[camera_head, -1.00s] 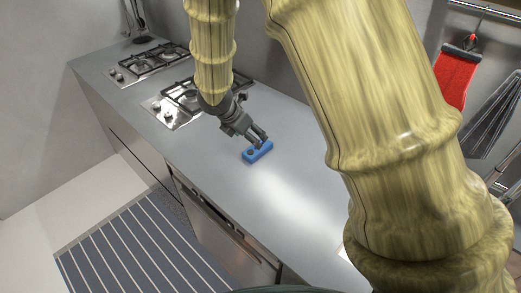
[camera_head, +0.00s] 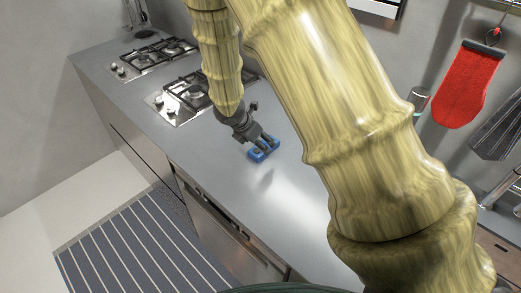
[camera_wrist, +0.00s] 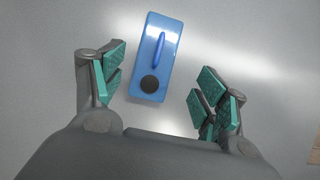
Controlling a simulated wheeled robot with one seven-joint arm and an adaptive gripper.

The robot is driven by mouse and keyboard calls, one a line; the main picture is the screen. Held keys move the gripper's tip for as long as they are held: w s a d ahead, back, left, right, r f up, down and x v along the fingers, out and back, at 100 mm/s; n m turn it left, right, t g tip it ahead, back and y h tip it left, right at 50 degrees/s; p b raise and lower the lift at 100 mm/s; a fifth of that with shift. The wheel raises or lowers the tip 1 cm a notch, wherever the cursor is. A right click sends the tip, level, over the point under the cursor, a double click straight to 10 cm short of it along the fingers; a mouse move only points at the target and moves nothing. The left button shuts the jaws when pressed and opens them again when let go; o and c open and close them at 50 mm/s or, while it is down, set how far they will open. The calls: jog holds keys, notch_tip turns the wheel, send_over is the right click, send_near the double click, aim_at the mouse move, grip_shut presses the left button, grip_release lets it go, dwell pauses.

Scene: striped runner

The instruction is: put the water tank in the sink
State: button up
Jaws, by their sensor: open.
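The water tank appears to be the small blue block (camera_head: 264,151) on the grey counter. In the wrist view, the blue tank (camera_wrist: 153,33) has a raised blue handle-like bar and a dark round cap. My gripper (camera_head: 259,144) is just above and behind it in the head view, partly covering it. In the wrist view my gripper (camera_wrist: 160,80) is open, with green pads on either side of the tank's near end and gaps on both sides. The sink basin is not visible; my arm hides part of the right side.
Two gas hobs (camera_head: 190,95) are set in the counter (camera_head: 225,170) at the back left. A tap-like metal part (camera_head: 503,188) shows at the right edge. The counter in front of the tank is clear.

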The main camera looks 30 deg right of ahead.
aim_at(264, 143)
jog(key=shift+w+d+f+p, duration=0.25)
jog(key=shift+d+f+p, duration=0.2)
jog(key=shift+d+f, duration=0.1)
jog(key=shift+w+d+f+p, duration=0.25)
jog(key=shift+d+f+p, duration=0.15)
jog(key=shift+d+f, duration=0.15)
jog(key=shift+x, duration=1.15)
jog(key=shift+a, duration=0.15)
jog(key=shift+c, duration=0.2)
jog(key=c, duration=1.2)
